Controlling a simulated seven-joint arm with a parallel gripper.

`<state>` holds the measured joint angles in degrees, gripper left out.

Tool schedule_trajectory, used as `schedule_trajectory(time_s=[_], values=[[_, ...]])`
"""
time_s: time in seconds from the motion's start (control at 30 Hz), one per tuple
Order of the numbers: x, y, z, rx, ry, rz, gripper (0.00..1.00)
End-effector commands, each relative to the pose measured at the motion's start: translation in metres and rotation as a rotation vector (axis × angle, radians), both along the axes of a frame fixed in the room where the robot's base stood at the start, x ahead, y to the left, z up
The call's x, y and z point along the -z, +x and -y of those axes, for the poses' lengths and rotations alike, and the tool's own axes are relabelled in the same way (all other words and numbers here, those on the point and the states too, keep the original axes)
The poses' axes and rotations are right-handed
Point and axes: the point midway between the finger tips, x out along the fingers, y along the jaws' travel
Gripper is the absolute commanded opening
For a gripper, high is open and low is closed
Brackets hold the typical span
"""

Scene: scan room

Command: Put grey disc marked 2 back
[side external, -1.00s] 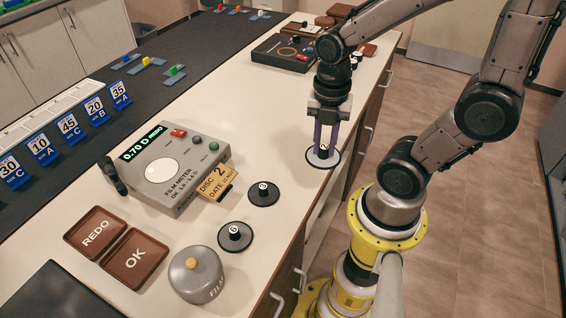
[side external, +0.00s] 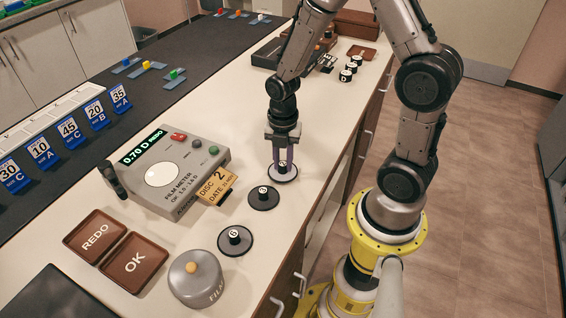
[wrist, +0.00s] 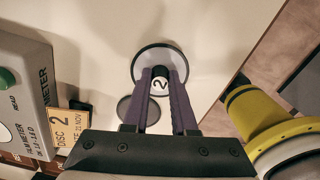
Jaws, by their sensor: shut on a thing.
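My gripper (side external: 282,168) is shut on the knob of the grey disc marked 2 (side external: 291,176). A yellow card (side external: 216,187) reading "DISC 2" sticks out of the film meter (side external: 178,165), whose screen reads 0.70 D REDO.
Two dark knobbed discs, a nearer one (side external: 248,248) and a farther one (side external: 270,205), stand in front of my gripper. A round film tin (side external: 196,285) and REDO (side external: 82,248) and OK (side external: 120,272) trays are at the near end. Several small discs (side external: 347,72) stand at the far end.

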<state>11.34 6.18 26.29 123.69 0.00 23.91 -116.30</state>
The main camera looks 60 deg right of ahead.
Motion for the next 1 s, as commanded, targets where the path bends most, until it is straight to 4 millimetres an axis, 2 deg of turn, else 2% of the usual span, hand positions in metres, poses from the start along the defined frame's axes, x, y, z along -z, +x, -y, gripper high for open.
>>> schedule_trajectory(time_s=[0.1,0.47,0.5,0.67,1.0], values=[[0.0079,-0.0004,-0.0001,0.000,0.000,-0.001,0.00],[0.0106,0.0000,0.0000,0.000,0.000,0.001,0.00],[0.0112,0.0002,0.0000,0.000,-0.001,0.001,0.27],[0.0107,0.0002,0.0000,0.000,-0.001,0.001,0.55],[0.0081,0.0002,0.0000,0.000,0.000,0.002,0.55]])
